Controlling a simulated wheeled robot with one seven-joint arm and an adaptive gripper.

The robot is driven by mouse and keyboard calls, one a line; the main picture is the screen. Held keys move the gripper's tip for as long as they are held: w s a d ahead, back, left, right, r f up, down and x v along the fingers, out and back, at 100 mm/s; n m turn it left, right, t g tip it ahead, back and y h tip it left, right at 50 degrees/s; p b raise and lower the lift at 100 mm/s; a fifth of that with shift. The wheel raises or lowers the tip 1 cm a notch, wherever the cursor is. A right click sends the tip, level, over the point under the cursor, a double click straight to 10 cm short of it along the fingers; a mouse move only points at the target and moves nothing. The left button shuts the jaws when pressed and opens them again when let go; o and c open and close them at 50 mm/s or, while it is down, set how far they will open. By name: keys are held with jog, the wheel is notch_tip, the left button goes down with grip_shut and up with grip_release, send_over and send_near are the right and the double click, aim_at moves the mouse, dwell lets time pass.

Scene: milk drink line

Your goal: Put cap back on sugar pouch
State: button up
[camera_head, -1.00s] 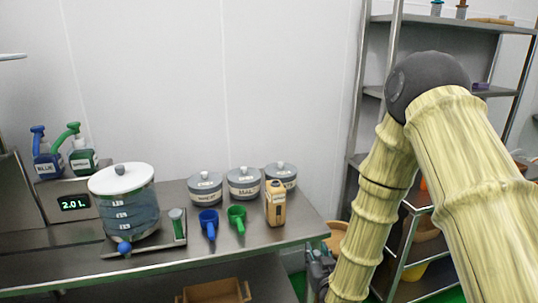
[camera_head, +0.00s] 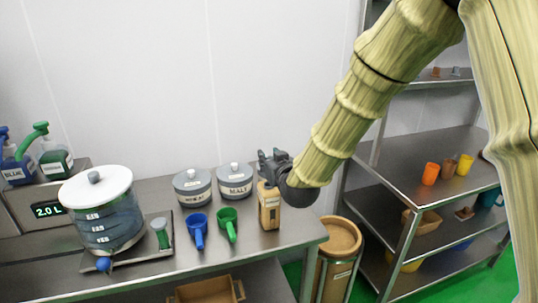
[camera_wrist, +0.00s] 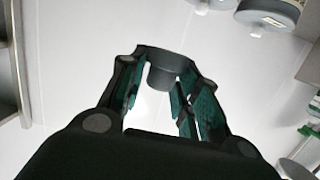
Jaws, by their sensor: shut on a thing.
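A tan pouch or carton (camera_head: 269,212), which I take for the sugar pouch, stands upright near the right end of the steel table; its label is too small to read. My gripper (camera_head: 272,160) is just above and behind it in the head view, and its wrist partly overlaps the pouch's top. In the wrist view my gripper (camera_wrist: 160,80) is shut on a dark grey round cap (camera_wrist: 164,62) with a narrower plug. The cap cannot be made out in the head view. The pouch does not show clearly in the wrist view, so their gap cannot be judged.
Two lidded grey canisters (camera_head: 235,180) stand left of my gripper. A blue scoop (camera_head: 198,228) and a green scoop (camera_head: 228,222) lie in front. A clear white-lidded dispenser (camera_head: 98,210) stands left. A bin (camera_head: 338,240) and steel shelves (camera_head: 430,160) are at right.

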aim_at(269, 187)
jog(key=shift+s+a, duration=0.1)
jog(key=shift+s, duration=0.05)
jog(key=shift+a+f+b, duration=0.15)
jog(key=shift+f+b, duration=0.25)
jog(key=shift+f, duration=0.15)
jog(key=shift+f+b, duration=1.45)
jog(key=shift+f, duration=1.05)
jog(key=shift+f, duration=0.15)
dwell(0.5)
jog(key=o, duration=1.3)
jog(key=shift+c, duration=0.2)
